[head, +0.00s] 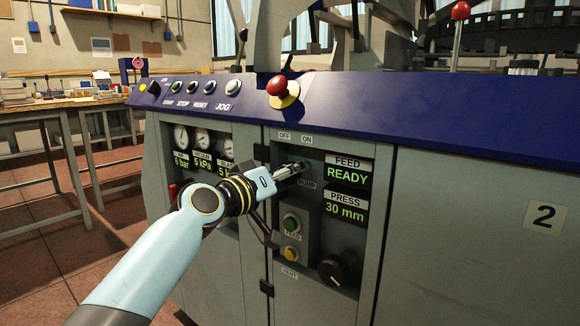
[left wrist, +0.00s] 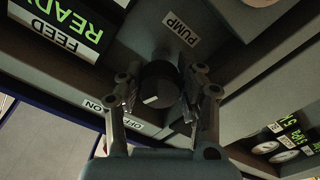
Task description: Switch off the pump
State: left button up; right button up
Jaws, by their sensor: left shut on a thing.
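The pump knob (left wrist: 160,83) is a dark round knob with a white mark on its lower part in the left wrist view. The PUMP label (left wrist: 181,29) is on one side of it; the ON label (left wrist: 93,104) and OFF label (left wrist: 134,123) are on the other. I cannot tell exactly which label the mark points to. My left gripper (head: 291,171) reaches the panel below the OFF and ON labels in the head view and hides the knob there. Its fingers (left wrist: 160,98) are shut on the knob, one on each side. My right gripper is not in view.
The FEED display (head: 347,175) reads READY, right of my gripper. Below are a green button (head: 291,222), a yellow button (head: 291,253) and a black dial (head: 333,270). A red mushroom button (head: 277,86) stands on the blue ledge above. Gauges (head: 203,138) are at left.

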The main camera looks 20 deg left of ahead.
pick_arm(q)
jog(key=n+p, duration=0.1)
jog(key=n, duration=0.2)
jog(key=shift+n, duration=0.5)
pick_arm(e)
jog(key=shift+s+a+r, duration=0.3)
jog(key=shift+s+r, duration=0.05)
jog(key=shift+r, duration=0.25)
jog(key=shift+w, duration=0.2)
pick_arm(q)
jog(key=o, duration=0.9)
jog(key=v, duration=1.2)
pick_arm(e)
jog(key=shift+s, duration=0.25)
